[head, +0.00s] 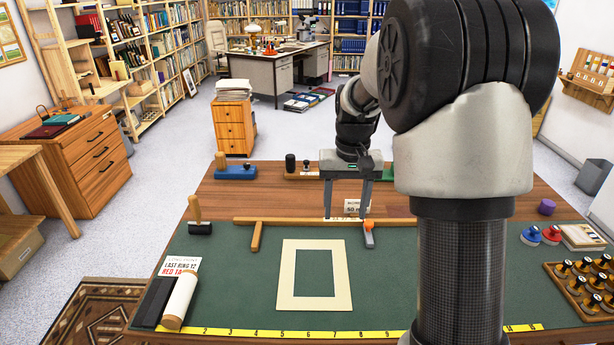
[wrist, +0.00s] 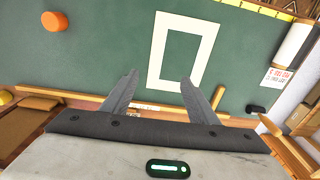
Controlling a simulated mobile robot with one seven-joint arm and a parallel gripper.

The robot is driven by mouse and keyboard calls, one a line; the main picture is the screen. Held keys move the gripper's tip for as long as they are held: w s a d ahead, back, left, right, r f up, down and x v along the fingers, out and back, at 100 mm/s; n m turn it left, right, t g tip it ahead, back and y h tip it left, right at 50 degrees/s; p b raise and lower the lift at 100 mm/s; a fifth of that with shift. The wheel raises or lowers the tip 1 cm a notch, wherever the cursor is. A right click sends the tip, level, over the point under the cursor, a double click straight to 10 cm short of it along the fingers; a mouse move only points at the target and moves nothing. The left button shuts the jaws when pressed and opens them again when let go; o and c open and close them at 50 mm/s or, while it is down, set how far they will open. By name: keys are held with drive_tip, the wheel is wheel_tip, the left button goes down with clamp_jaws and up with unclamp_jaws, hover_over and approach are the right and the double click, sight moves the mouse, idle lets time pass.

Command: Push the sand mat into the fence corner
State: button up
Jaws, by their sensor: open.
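The sand mat (head: 288,275) is a flat cream rectangular frame with an open middle. It lies on the green work surface, in front of the wooden fence rail (head: 300,221) and apart from it. A short wooden arm (head: 257,237) comes forward from the rail at left, forming a corner. My gripper (head: 346,214) is open and empty, pointing down near the rail, beyond the mat. In the wrist view the mat (wrist: 156,50) lies beyond my open fingers (wrist: 160,77); the gripper body hides part of the rail.
A yellow ruler strip (head: 270,332) runs along the near edge. A dark block and a cream roll (head: 180,300) lie at left near a sign card (head: 180,266). A mallet (head: 199,222) stands behind them. A stamp tray (head: 580,288) is at right. Green surface around the mat is clear.

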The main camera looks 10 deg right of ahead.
hover_over(341, 272)
wheel_tip(341, 272, down, 4)
drive_tip(key=f, duration=0.1)
drive_tip(key=shift+w+r+g, duration=0.1)
drive_tip(key=shift+r+g, duration=0.15)
drive_tip(key=shift+g, duration=0.05)
wheel_tip(341, 272, down, 17)
drive_tip(key=shift+f, duration=0.2)
drive_tip(key=shift+c, duration=0.2)
drive_tip(key=c, duration=1.1)
